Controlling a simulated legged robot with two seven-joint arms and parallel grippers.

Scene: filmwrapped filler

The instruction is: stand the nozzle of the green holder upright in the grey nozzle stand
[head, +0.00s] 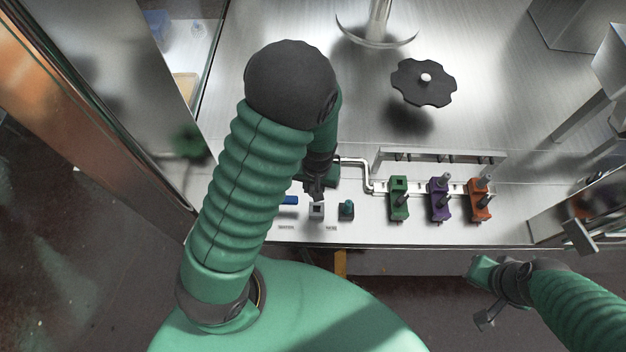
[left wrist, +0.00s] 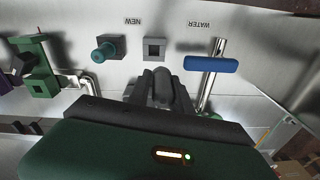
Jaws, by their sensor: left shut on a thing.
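The grey nozzle stand (head: 316,210) is a small block with a square opening, on the table near its front edge. In the left wrist view the stand (left wrist: 154,41) lies just beyond my left gripper, and its opening looks empty. My left gripper (head: 314,190) is shut on a dark grey nozzle (left wrist: 163,88), just behind the stand in the head view and apart from it. The fingers partly hide the nozzle. The green holder (head: 398,205) shows an empty square opening on top; it also shows in the left wrist view (left wrist: 41,86). My right gripper (head: 477,296) is open and empty, off the table's front edge.
A dark block with a teal nozzle (head: 346,208) stands right of the stand. A blue-handled bar (left wrist: 211,64) is on its other side. Purple (head: 440,207) and orange (head: 479,207) holders stand right of the green one. A bent metal pipe (head: 357,164) runs behind.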

